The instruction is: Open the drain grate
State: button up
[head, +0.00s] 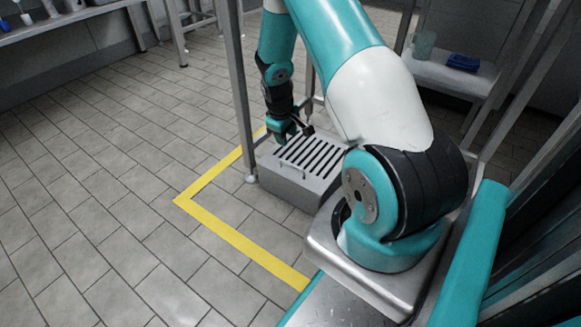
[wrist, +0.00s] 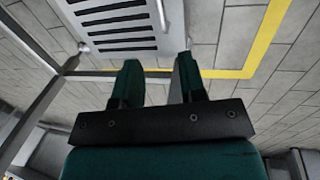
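The drain grate (head: 312,155) is a slotted metal panel with dark parallel slots, lying flat on top of a grey box (head: 283,185). A small bar handle (head: 289,172) shows on the near side of the box. In the wrist view the slotted grate (wrist: 118,18) is at the top left, and a thin handle (wrist: 161,15) is at its right edge. My gripper (wrist: 156,68) has its two green fingers apart with nothing between them. In the head view my gripper (head: 291,130) is over the far left corner of the box, apart from the handle.
A metal frame post (head: 240,90) stands just left of the box. Yellow tape (head: 235,238) marks the tiled floor around it. A shelf (head: 450,75) with a blue cloth (head: 463,62) is at the back right. Open floor lies to the left.

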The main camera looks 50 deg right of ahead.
aim_at(291, 164)
jog(key=d+f+b, duration=0.1)
jog(key=f+b, duration=0.1)
jog(key=f, duration=0.2)
jog(key=f+b, duration=0.2)
jog(key=f, duration=0.3)
jog(key=d+f+b, duration=0.1)
jog(key=f+b, duration=0.1)
jog(key=f, duration=0.2)
jog(key=shift+w+d+f+b, duration=0.1)
jog(key=shift+d+f+b, duration=0.2)
jog(key=shift+b, duration=0.05)
grip_shut()
